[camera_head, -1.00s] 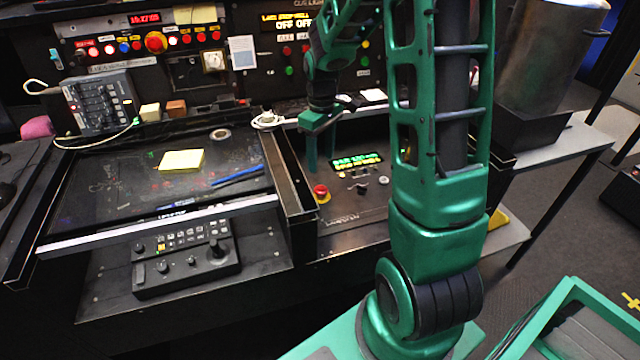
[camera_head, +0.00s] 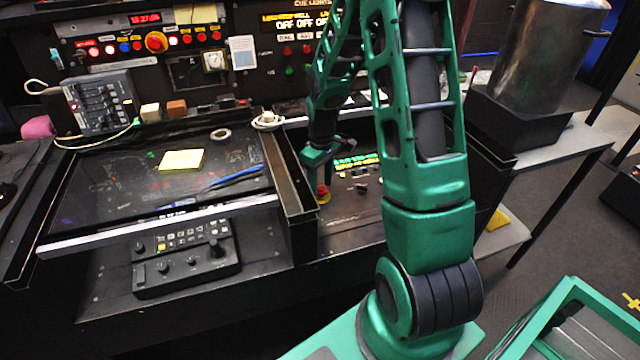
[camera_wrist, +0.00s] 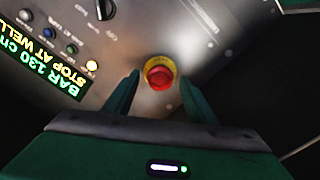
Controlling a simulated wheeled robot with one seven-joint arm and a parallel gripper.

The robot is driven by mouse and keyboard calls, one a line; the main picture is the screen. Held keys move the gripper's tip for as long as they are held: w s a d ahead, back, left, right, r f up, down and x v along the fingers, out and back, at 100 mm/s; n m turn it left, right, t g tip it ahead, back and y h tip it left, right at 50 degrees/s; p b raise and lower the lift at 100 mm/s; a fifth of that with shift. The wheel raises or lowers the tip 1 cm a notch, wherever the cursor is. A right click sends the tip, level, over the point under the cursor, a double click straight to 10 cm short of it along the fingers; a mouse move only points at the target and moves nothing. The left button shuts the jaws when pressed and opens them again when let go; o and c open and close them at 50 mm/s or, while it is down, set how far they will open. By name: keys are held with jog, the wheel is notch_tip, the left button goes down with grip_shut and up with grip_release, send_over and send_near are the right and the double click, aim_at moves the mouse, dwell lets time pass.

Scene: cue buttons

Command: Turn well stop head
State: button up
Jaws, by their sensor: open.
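The stop head is a round red button (camera_wrist: 159,75) on a yellow ring, set in a grey metal panel in the wrist view. In the head view only part of the red and yellow button (camera_head: 323,194) shows beside my gripper's fingers. My gripper (camera_wrist: 160,86) is open. Its two green fingers stand on either side of the button in the wrist picture, with empty space between them and the red head. I cannot tell the remaining height. A lit display (camera_wrist: 42,62) beside the button shows "BAR 130 cm" and "STOP AT WELL".
A black knob (camera_wrist: 105,9) and several small buttons share the panel. A raised black rail (camera_head: 292,180) stands just left of my gripper in the head view. A tilted dark screen (camera_head: 110,180) lies further left, and a large metal cylinder (camera_head: 548,55) stands at right.

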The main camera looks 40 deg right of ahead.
jog(key=shift+c, duration=0.6)
jog(key=c, duration=0.9)
jog(key=shift+d, duration=0.2)
jog(key=shift+a, duration=0.15)
jog(key=shift+m, duration=1.5)
jog(key=m, duration=0.4)
jog(key=shift+m, duration=0.3)
